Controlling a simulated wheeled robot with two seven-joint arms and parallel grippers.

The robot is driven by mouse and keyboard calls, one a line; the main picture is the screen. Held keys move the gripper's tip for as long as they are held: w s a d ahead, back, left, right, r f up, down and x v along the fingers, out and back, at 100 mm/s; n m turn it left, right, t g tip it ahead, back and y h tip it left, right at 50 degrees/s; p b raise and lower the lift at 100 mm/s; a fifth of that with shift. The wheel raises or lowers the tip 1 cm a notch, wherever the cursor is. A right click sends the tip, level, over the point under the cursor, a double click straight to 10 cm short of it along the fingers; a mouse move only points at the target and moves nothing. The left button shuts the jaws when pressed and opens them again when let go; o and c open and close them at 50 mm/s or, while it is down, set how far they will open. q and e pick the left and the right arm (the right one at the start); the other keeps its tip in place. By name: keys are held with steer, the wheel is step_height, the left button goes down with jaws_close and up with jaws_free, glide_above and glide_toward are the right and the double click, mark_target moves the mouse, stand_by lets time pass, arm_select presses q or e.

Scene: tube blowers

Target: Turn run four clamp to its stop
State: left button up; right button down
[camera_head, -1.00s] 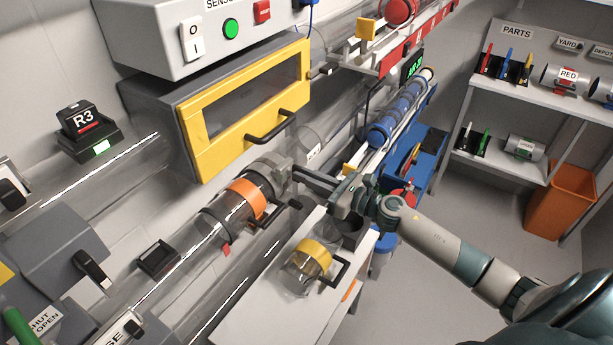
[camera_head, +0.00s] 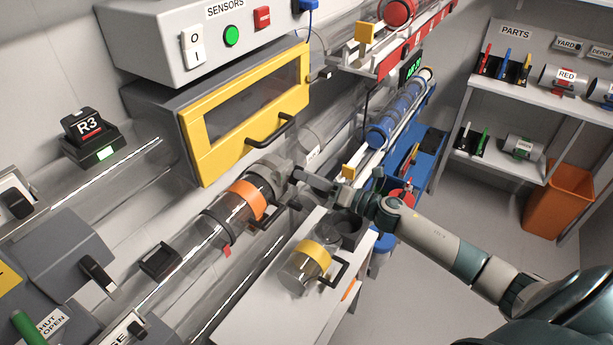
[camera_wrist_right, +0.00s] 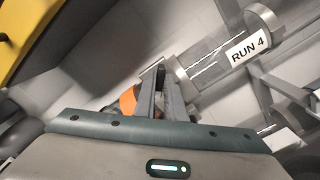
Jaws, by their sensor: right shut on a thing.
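The run four clamp (camera_head: 271,172) is a grey collar around the clear tube, just above an orange band (camera_head: 246,196). In the right wrist view the grey collar (camera_wrist_right: 180,74) is beyond my fingertips, with the RUN 4 label (camera_wrist_right: 248,48) on the clear tube to its right. My right gripper (camera_head: 297,175) is at the collar's right side, shut on a small part of the clamp. In the wrist view my right gripper (camera_wrist_right: 161,72) has its fingers converging at the clamp; they hide most of the gripped part. My left gripper is not in view.
A yellow-framed box (camera_head: 245,105) with a black handle stands just above the clamp. A parts shelf (camera_head: 535,95) and an orange bin (camera_head: 560,200) are at the right.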

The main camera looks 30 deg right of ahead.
steer(key=m+p, duration=0.1)
steer(key=m, duration=0.3)
steer(key=m+p, duration=0.1)
steer(key=m, duration=0.3)
steer(key=shift+d+f+m, duration=0.1)
steer(key=shift+f+m, duration=0.1)
steer(key=shift+m, duration=0.2)
stand_by(0.3)
steer(key=c, duration=1.8)
jaws_free()
